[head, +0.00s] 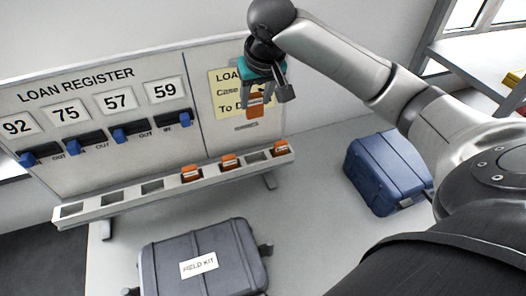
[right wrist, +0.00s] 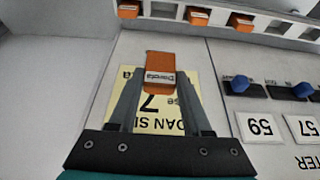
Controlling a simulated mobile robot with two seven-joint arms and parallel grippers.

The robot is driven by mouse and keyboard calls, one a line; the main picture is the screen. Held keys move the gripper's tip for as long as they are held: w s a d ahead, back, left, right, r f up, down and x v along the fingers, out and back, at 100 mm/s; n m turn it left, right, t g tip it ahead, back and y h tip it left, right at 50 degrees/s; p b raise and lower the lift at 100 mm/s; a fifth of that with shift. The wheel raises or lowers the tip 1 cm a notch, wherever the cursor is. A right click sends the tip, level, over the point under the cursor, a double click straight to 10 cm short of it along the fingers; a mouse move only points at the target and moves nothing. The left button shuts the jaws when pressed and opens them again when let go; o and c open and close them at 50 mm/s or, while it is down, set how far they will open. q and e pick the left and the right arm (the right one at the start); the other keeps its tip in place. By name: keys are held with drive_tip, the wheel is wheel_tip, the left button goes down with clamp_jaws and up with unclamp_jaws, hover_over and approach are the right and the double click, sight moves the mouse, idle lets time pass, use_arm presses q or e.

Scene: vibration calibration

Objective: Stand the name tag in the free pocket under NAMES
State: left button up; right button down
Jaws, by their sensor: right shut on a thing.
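My right gripper (head: 256,92) is shut on an orange name tag (head: 255,106) with a white label. It holds the tag in front of the board, over the lower part of the yellow sheet and above the pocket rail (head: 212,181). In the right wrist view the held tag (right wrist: 159,72) sits between the fingertips, its label upside down. An empty pocket (head: 256,156) lies between two filled pockets near the rail's right end. Other orange tags stand in the rail (head: 191,173), (head: 230,161), (head: 280,148). A small print line on the board is too blurred to read. My left gripper is out of view.
The LOAN REGISTER board (head: 95,105) carries number cards and blue sliders (head: 71,144). More empty pockets (head: 112,199) are at the rail's left. A grey FIELD KIT case (head: 215,240) stands in front, a blue case (head: 388,172) at right. The table between them is clear.

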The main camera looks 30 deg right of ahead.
wheel_tip(320, 180, down, 18)
drive_tip(key=shift+r+b, duration=0.15)
drive_tip(key=shift+b, duration=0.35)
drive_tip(key=shift+c, duration=1.7)
unclamp_jaws()
drive_tip(key=p+v, duration=0.1)
drive_tip(key=v, duration=1.1)
